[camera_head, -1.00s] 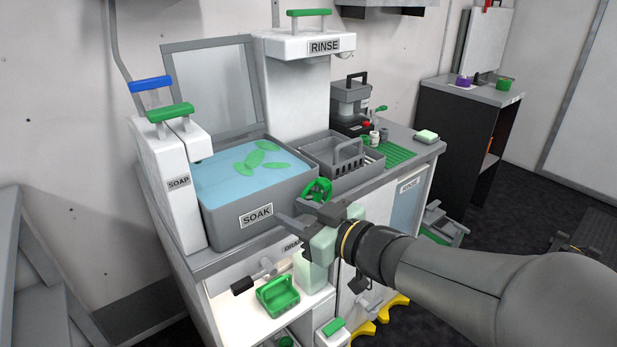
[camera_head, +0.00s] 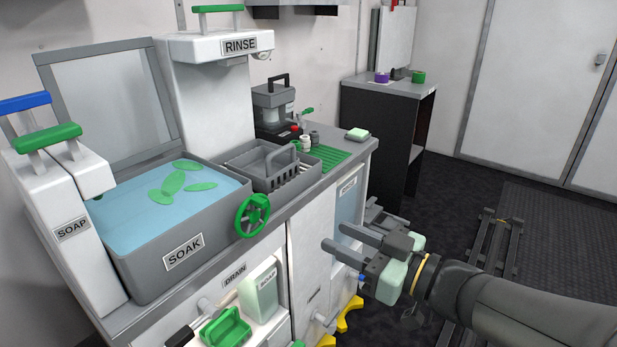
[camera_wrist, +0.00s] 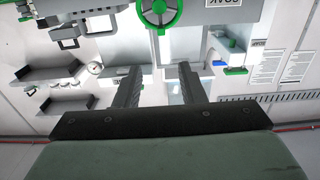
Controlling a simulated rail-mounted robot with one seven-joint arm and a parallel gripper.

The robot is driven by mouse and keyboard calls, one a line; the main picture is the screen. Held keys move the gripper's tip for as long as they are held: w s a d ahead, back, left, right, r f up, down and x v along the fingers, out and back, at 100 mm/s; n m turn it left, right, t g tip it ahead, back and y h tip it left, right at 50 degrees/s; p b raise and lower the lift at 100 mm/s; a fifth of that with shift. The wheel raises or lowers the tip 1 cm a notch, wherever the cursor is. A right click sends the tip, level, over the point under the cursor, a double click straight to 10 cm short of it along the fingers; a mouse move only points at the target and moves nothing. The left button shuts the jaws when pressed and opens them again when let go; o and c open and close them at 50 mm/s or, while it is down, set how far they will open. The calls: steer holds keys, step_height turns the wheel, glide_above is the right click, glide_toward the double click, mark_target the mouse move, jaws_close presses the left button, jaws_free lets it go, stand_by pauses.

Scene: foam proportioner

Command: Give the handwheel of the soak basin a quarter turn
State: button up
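The soak basin (camera_head: 140,262) is a grey tub labelled SOAK, holding blue water with several green leaf-shaped pieces. Its green handwheel (camera_head: 252,216) is on the basin's right front side, fully visible in the head view. It also shows at the top of the wrist view (camera_wrist: 159,14), upside down like the SOAK label. My gripper (camera_head: 331,238) is to the right of the handwheel and somewhat lower, apart from it, in front of the counter. The two fingers in the wrist view (camera_wrist: 158,72) are spread with nothing between them.
A grey slotted basket (camera_head: 268,165) and green drain mat (camera_head: 328,157) lie right of the basin. The SOAP dispenser (camera_head: 70,215) stands at left. Below are a green caddy (camera_head: 226,329) and an open lower shelf.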

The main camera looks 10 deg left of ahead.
mark_target(265, 203)
steer(key=p+x, duration=0.1)
steer(key=x, duration=1.5)
steer(key=shift+w+a, duration=0.1)
steer(key=shift+a, duration=0.35)
jaws_close()
